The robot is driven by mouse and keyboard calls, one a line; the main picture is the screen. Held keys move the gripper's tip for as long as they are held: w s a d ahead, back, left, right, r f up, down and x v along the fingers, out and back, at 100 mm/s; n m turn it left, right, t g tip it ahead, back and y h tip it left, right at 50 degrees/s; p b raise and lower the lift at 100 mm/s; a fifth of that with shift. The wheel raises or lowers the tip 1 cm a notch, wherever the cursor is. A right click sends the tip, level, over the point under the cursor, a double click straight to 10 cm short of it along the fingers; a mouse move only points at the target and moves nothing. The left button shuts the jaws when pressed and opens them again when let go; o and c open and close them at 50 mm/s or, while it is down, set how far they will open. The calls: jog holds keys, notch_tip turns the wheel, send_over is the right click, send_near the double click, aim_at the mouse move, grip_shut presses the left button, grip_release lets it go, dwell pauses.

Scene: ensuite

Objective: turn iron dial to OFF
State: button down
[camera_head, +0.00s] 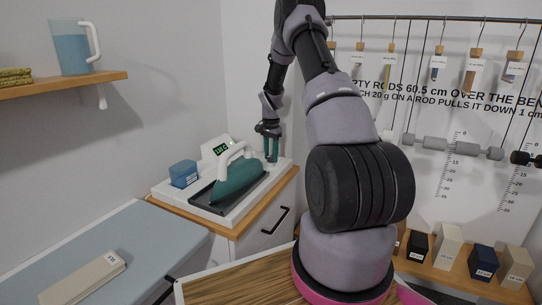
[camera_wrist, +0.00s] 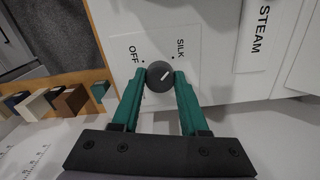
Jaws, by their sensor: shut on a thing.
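The iron dial (camera_wrist: 158,82) is a small dark round knob with a white mark on a white panel in the wrist view. Its mark slants up to the right, more toward the SILK side than the OFF side. The SILK label (camera_wrist: 180,48) is above right of the dial and the OFF label (camera_wrist: 134,56) is above left. Another label is mostly hidden by the left finger. My gripper (camera_wrist: 159,76) has its teal fingers shut on the dial's two sides. In the head view my gripper (camera_head: 271,150) is behind the green and white iron (camera_head: 238,181); the dial is hidden there.
The iron rests on a white station with a lit display (camera_head: 220,148), on a cabinet (camera_head: 262,228). A blue box (camera_head: 183,174) stands at its left. A STEAM panel (camera_wrist: 262,38) is right of the dial. Hanging rods (camera_head: 455,147) and several blocks are at the right.

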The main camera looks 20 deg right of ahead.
jog(key=shift+n, duration=0.3)
jog(key=n, duration=1.3)
jog(key=shift+d, duration=0.1)
jog(key=shift+n, duration=2.1)
jog(key=shift+c, duration=2.1)
grip_release()
